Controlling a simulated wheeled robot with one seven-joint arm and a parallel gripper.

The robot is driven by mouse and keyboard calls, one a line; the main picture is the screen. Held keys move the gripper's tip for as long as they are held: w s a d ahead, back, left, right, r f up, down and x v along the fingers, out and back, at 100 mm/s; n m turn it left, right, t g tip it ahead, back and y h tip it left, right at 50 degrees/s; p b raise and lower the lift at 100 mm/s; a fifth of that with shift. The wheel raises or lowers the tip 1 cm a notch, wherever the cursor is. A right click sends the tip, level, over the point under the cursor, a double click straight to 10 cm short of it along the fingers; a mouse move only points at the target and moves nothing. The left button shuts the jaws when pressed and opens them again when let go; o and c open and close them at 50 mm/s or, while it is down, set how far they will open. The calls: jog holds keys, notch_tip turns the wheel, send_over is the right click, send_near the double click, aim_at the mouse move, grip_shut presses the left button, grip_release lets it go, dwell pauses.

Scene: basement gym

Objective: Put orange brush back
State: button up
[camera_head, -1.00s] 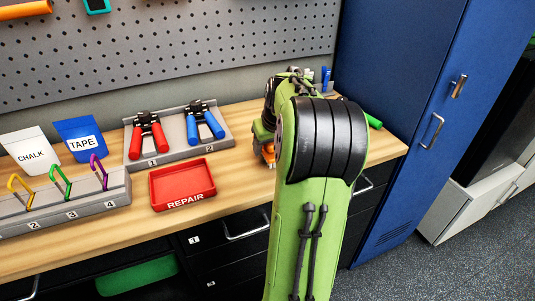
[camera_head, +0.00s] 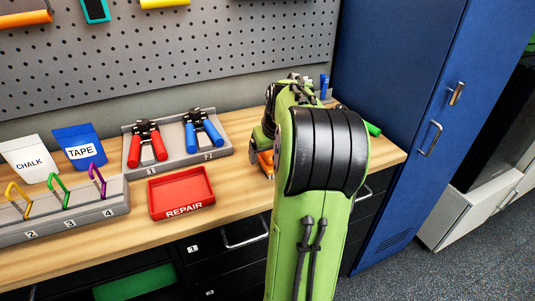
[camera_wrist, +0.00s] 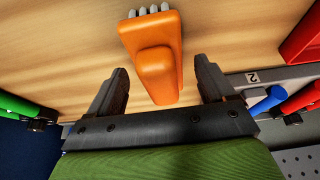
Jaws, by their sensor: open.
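The orange brush (camera_wrist: 153,55) lies on the wooden bench top in the wrist view, its pale bristle tufts at the top edge. Its narrower handle points down toward my gripper (camera_wrist: 160,76). My gripper is open, with one dark finger on each side of the handle end and a gap on both sides. I cannot tell whether the fingers are level with the handle. In the head view an orange patch (camera_head: 265,161), apparently the brush, shows at the left edge of my arm, which hides most of the gripper.
A red REPAIR tray (camera_head: 181,192) and a grey holder (camera_head: 180,157) with red-handled and blue-handled grippers stand left of my arm. A green-handled thing (camera_head: 373,129) is at the right, near the blue locker (camera_head: 400,90). A pegboard (camera_head: 200,45) stands behind.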

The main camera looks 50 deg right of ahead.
jog(key=p+v, duration=0.3)
jog(key=v, duration=0.8)
jog(key=w+a+n, duration=0.2)
jog(key=a+n, duration=0.1)
jog(key=a, duration=1.8)
jog(key=s+a+f+n+t+y, duration=0.1)
jog(key=s+a+f+n+y, duration=0.1)
jog(key=s+a, duration=0.8)
jog(key=shift+a+f+n+t, duration=0.3)
jog(key=shift+a+f+n, duration=0.35)
jog(key=shift+f, duration=0.2)
jog(key=shift+s, duration=0.15)
notch_tip(320, 180, up, 10)
jog(key=p, duration=1)
jog(key=shift+r, duration=0.2)
